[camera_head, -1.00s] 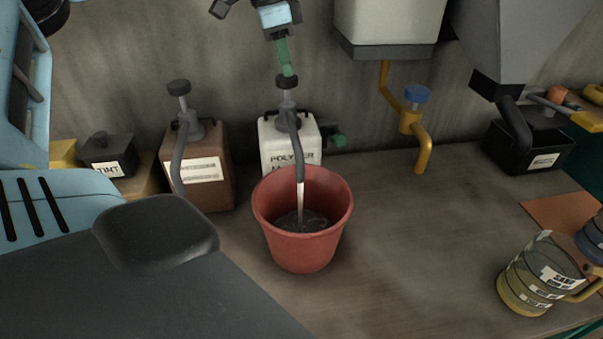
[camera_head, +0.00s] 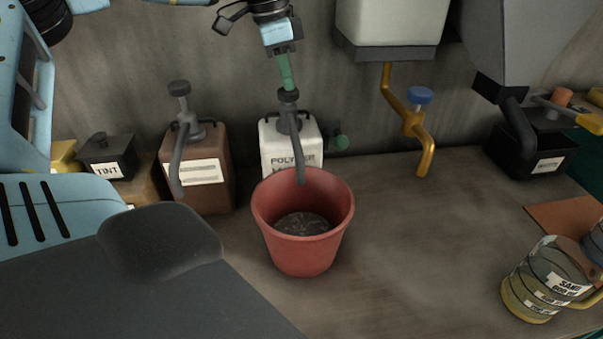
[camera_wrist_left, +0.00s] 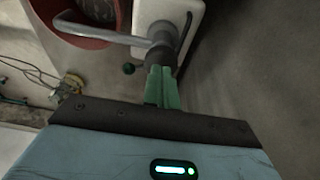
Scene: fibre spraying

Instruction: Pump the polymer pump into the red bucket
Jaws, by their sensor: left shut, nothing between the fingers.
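The red bucket (camera_head: 302,252) stands on the bench with dark grey material in its bottom. Behind it is the white polymer container (camera_head: 277,150), and its grey spout (camera_head: 296,145) reaches over the bucket's rim. No stream comes from the spout. My left gripper (camera_head: 287,82) comes down from above with its green fingers shut and empty, its tips at the dark pump head (camera_head: 288,96). In the left wrist view the green fingers (camera_wrist_left: 162,85) meet the pump head over the white container, with part of the red bucket (camera_wrist_left: 75,25) at the top left. My right gripper is not in view.
A brown jug with a pump (camera_head: 197,175) and a black TINT box (camera_head: 110,158) stand to the left. A yellow tap with a blue knob (camera_head: 416,120) hangs at right. A clear SAND pitcher (camera_head: 545,280) stands at front right.

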